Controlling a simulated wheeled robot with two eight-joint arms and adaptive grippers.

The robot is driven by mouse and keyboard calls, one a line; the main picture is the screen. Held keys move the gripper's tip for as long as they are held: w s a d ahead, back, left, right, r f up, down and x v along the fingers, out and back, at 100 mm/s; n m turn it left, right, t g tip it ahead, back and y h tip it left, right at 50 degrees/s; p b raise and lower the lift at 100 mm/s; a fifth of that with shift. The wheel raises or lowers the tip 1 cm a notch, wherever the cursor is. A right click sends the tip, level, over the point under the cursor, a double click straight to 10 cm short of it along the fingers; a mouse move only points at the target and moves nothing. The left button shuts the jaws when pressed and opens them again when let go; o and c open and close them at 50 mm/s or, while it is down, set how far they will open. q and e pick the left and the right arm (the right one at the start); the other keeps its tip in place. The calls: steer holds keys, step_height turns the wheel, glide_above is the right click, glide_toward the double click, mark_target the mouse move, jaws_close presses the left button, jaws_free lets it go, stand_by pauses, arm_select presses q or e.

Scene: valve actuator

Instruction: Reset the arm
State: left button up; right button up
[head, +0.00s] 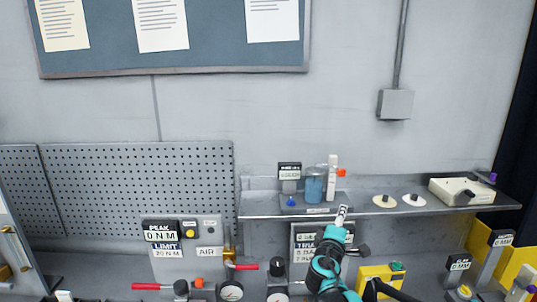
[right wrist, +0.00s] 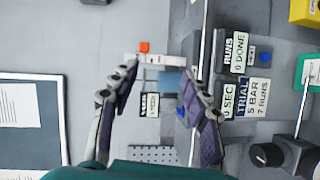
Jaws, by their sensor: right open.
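My right arm, teal and black, rises from the bottom of the head view. Its gripper (head: 342,212) is in front of the shelf edge, below the blue container. In the right wrist view the right gripper (right wrist: 158,92) is open, its two fingers spread wide with nothing held between them. Beyond the fingers, the blue container (right wrist: 172,80), a white upright piece (right wrist: 155,59) and an orange block (right wrist: 145,47) show. My left gripper is in neither view.
A grey shelf (head: 462,207) holds a blue container (head: 314,186), two pale discs and a cream box (head: 461,190). Below are a PEAK display (head: 161,231), red-handled valves, gauges and a yellow box (head: 381,276).

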steer(key=s+d+f+m+g+y+b, duration=0.1)
steer(key=s+d+f+m+g+b, duration=0.2)
steer(key=s+f+b, duration=0.45)
steer(key=s+d+f+m+g+b, duration=0.2)
steer(key=s+f+m+b, duration=0.25)
steer(key=s+f, duration=0.65)
steer(key=s+a+f+m+g+y+b, duration=0.2)
steer(key=s+f, duration=0.5)
steer(key=f, duration=0.4)
steer(key=s+a+f+m+g+y+b, duration=0.1)
steer(key=s+a+f+m+y+b, duration=0.1)
steer(key=s+a+f+b, duration=0.4)
step_height(320, 180, down, 6)
steer(key=s+y+b, duration=0.1)
steer(key=s+b, duration=0.1)
steer(key=shift+s+a+r+m+g+y+b, duration=0.2)
steer(key=shift+m+g+y+b, duration=0.15)
steer(key=shift+g+y, duration=0.05)
